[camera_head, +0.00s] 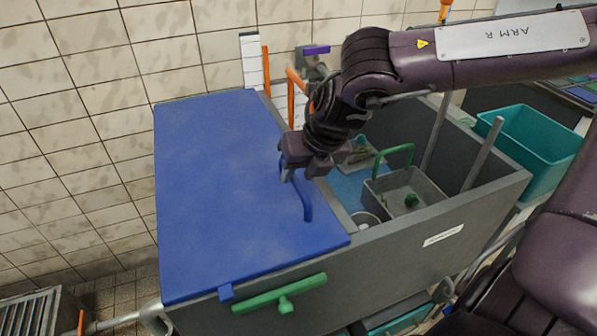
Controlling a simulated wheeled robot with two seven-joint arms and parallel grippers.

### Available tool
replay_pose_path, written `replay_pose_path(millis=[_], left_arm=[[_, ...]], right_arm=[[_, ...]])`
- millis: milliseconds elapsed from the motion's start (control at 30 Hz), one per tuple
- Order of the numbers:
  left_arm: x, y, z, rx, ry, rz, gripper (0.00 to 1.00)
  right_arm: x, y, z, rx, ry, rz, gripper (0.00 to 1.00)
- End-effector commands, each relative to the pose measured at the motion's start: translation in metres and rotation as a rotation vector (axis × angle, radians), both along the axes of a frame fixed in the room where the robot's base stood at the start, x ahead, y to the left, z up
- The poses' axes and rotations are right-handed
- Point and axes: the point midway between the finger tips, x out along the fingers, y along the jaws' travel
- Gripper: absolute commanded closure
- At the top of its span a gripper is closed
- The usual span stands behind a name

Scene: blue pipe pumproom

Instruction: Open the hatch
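The hatch (215,190) is a flat blue panel lying over the left part of a large grey box. A blue bar handle (306,204) stands near its right edge. My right gripper (303,172) points down at the far end of this handle, with its fingers close to or around it. The gripper's own body partly hides the fingers and that end of the handle, so I cannot tell whether they are shut on it. My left gripper is out of view.
The grey box's (440,240) right part is open and holds a grey tray (427,194) with a green handle. A green latch-like bar (280,294) is on the front. Orange upright bars (291,105) stand behind. A teal bin (540,145) is at right.

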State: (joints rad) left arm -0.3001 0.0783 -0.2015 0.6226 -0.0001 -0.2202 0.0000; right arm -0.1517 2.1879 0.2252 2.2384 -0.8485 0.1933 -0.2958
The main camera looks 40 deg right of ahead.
Motion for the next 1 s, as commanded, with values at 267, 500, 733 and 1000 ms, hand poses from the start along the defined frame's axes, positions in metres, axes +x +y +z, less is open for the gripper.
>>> replay_pose_path(millis=[267,500,733,1000], left_arm=[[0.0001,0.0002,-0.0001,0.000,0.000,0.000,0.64],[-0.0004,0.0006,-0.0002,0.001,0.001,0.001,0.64],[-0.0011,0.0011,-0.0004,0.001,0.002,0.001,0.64],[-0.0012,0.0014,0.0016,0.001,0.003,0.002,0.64]], right_arm=[[0.0031,0.0009,-0.0058,0.000,-0.002,0.000,0.64],[0.0029,0.0008,-0.0057,0.000,-0.002,0.000,0.81],[0.0028,0.0007,-0.0057,0.000,-0.001,0.000,1.00],[0.0028,-0.0008,-0.0027,0.001,-0.002,-0.001,1.00]])
